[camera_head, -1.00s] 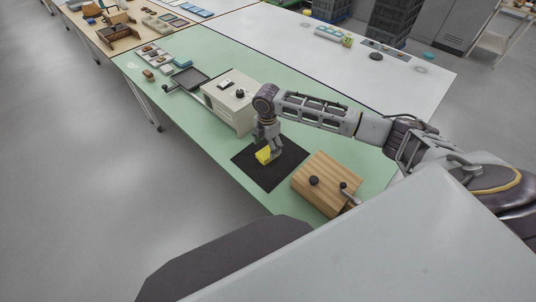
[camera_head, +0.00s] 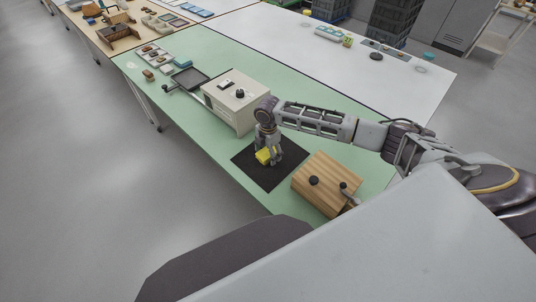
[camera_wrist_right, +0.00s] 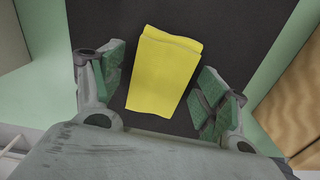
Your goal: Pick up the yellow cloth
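The yellow cloth (camera_head: 263,156) is a small folded block on a black mat (camera_head: 279,176) on the green table. It also shows in the right wrist view (camera_wrist_right: 163,72), lying flat on the mat. My right gripper (camera_head: 269,158) is low over the mat at the cloth. In the right wrist view the right gripper (camera_wrist_right: 160,95) is open, with green finger pads on both sides of the cloth and gaps between pads and cloth. My left gripper is not in view.
A beige drawer box (camera_head: 236,106) stands left of the mat. A wooden block (camera_head: 327,182) with dark knobs stands to its right. A dark tray (camera_head: 186,78) and small pieces lie farther left. A white table (camera_head: 300,55) is behind.

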